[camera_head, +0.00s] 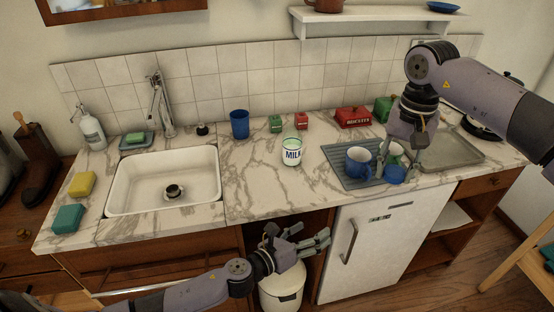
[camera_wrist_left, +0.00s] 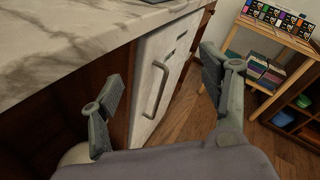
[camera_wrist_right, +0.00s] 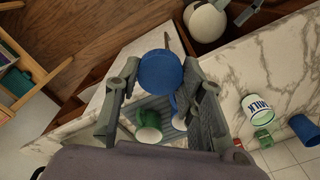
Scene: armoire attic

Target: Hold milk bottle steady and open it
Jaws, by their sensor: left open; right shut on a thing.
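The milk bottle (camera_head: 292,153), a clear and white container with a MILK label, stands upright on the marble counter right of the sink. It also shows at the right of the right wrist view (camera_wrist_right: 257,108). My left gripper (camera_head: 312,236) is open and empty, low in front of the counter and below the bottle, apart from it. My right gripper (camera_head: 397,172) points down over the drying mat and is shut on a blue mug (camera_wrist_right: 160,72), well right of the bottle. Whether the bottle has a lid is too small to tell.
Another blue mug (camera_head: 358,161) stands on the grey drying mat (camera_head: 345,178); a green mug (camera_wrist_right: 148,118) is beside the held one. A blue cup (camera_head: 239,124) and small green and red boxes stand behind the bottle. The counter in front of the bottle is clear. A white cabinet door (camera_head: 375,245) is below.

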